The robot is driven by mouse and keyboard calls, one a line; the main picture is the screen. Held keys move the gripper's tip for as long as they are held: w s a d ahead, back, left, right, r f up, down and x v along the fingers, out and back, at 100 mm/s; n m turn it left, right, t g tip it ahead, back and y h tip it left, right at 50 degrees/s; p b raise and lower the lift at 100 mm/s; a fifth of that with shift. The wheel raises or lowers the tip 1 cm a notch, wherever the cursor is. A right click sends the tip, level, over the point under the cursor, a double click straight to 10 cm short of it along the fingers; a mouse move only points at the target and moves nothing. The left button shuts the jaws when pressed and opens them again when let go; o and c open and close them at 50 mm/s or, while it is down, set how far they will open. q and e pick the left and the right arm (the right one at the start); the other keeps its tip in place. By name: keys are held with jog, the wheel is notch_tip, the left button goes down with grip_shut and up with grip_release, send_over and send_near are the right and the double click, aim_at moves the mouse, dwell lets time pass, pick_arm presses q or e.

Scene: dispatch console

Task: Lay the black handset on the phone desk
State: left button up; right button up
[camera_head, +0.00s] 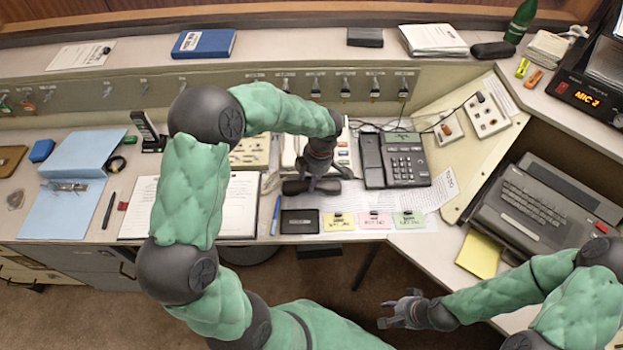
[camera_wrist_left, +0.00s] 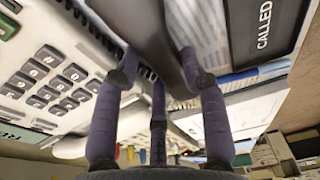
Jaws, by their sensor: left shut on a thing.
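The black handset (camera_head: 297,188) is in my left gripper (camera_head: 318,178), over the middle of the phone desk (camera_head: 425,247) and left of the dark desk phone (camera_head: 400,160). In the left wrist view the fingers close around the handset's dark body (camera_wrist_left: 150,30). I cannot tell whether the handset touches the desk. A pale phone with grey keys (camera_wrist_left: 55,80) lies beside it in that view, and my arm partly hides it in the head view. My right gripper (camera_head: 398,310) is open and empty, in front of the desk, near the bottom.
A black box (camera_head: 300,222) and coloured note cards (camera_head: 375,221) lie in front of the handset. An open binder (camera_head: 240,205) is to the left. A dark keyboard machine (camera_head: 530,205) fills the right. Cords run behind the desk phone.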

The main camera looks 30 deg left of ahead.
aim_at(318, 182)
pick_arm(q)
jog(key=o, duration=1.3)
jog(key=shift+f, duration=0.1)
jog(key=shift+c, duration=0.2)
jog(key=shift+r+p, duration=0.25)
jog(key=shift+p, duration=0.05)
notch_tip(318, 182, up, 12)
jog(key=w+d+p, duration=0.1)
jog(key=p, duration=0.2)
jog(key=shift+d+f, duration=0.15)
jog(key=shift+d, duration=0.15)
